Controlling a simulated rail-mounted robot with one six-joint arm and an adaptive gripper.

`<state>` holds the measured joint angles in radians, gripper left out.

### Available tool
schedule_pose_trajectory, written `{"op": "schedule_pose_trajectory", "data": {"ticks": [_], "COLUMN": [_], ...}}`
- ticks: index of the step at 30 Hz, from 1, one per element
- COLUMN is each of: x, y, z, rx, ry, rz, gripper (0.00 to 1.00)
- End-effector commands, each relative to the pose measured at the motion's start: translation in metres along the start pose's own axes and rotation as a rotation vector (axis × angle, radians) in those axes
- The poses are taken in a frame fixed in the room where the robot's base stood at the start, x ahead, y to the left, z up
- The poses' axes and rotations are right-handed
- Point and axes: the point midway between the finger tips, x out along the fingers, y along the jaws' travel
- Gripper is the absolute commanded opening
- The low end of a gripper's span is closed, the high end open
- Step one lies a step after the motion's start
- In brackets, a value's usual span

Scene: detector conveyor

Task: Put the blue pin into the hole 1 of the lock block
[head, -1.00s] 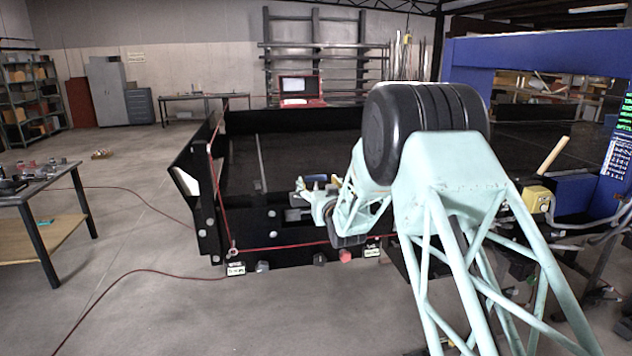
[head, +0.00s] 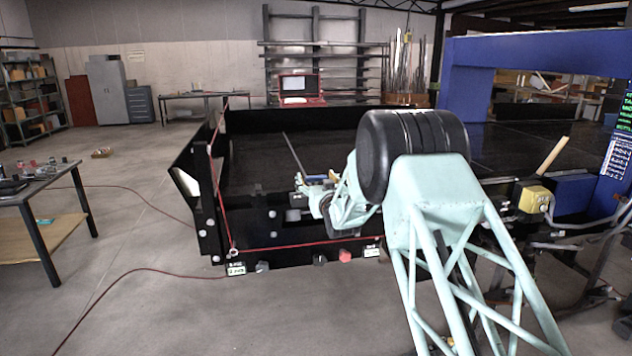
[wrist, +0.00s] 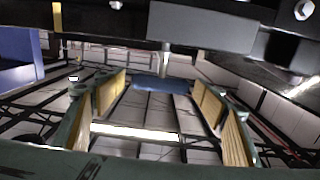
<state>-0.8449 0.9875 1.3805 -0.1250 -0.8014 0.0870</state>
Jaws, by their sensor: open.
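My gripper (wrist: 162,100) is open in the wrist view, its two tan-padded fingers spread apart. A blue elongated piece (wrist: 162,85), which looks like the blue pin, shows between the fingertips. I cannot tell whether either pad touches it. In the head view my gripper (head: 312,197) is at the front edge of the black conveyor end, small and partly hidden by my arm. A small blue patch (head: 316,178) shows beside it. I cannot make out the lock block or its hole 1 in either view.
The black conveyor frame (head: 280,224) has a raised left side wall and a red cord (head: 290,246) along its front. A red knob (head: 344,256) sits low on the front. A blue frame (head: 468,75) stands at right, a table (head: 42,182) at left. Floor between is open.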

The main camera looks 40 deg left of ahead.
Motion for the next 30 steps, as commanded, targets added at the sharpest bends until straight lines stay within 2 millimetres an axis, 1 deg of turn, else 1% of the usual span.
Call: {"op": "schedule_pose_trajectory", "data": {"ticks": [19,28,30], "x": [0.0022,0.0022,0.0022], "y": [0.0,0.0,0.0], "z": [0.0004,0.0003,0.0001], "rx": [0.0,0.0,0.0], "ry": [0.0,0.0,0.0], "rz": [0.0,0.0,0.0], "gripper": [0.64,0.37,0.35]}}
